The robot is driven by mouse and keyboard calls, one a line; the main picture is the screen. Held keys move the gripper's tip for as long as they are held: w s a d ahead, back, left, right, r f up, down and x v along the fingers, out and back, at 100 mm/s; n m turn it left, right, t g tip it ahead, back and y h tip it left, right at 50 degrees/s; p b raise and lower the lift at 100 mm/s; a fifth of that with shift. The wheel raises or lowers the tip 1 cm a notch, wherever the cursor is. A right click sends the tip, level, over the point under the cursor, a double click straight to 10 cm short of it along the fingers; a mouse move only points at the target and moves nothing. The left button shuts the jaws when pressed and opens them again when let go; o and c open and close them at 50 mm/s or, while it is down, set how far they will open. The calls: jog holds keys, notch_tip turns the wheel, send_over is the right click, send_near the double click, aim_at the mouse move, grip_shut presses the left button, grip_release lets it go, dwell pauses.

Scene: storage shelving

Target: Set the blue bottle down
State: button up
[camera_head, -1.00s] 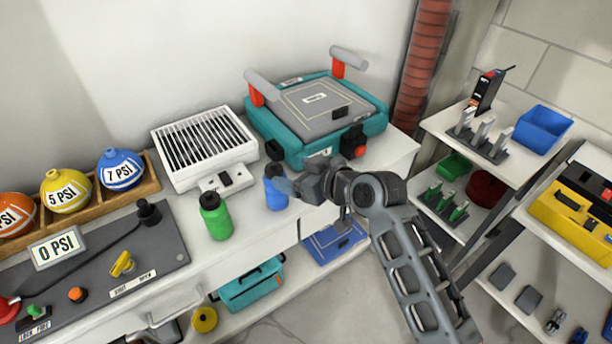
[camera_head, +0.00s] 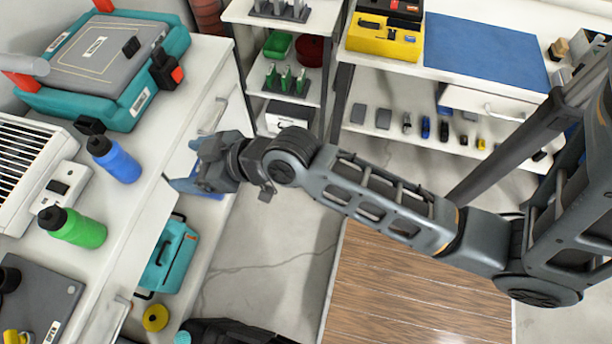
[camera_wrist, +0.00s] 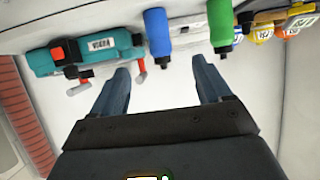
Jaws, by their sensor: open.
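The blue bottle (camera_head: 115,161) with a dark cap stands on the white counter (camera_head: 140,185), between the teal machine and the green bottle. In the wrist view the blue bottle (camera_wrist: 157,34) shows beyond the fingers, apart from them. My gripper (camera_head: 180,178) is open and empty, off the counter's front edge, to the right of the blue bottle. In the wrist view its two fingers (camera_wrist: 160,90) are spread with nothing between them.
A green bottle (camera_head: 74,227) stands close by on the counter. The teal machine (camera_head: 120,70) and a white slatted box (camera_head: 25,170) are behind. A teal case (camera_head: 170,258) sits on the lower shelf. Open floor (camera_head: 270,235) lies right of the counter.

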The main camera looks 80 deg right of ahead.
jog(key=s+a+r+h, duration=0.1)
jog(key=s+a, duration=0.1)
jog(key=s, duration=1.2)
jog(key=s+a+r+t, duration=0.1)
jog(key=s+r, duration=0.8)
jog(key=s, duration=0.4)
jog(key=shift+r+t, duration=0.3)
jog(key=shift+t, duration=0.1)
jog(key=shift+s, duration=0.1)
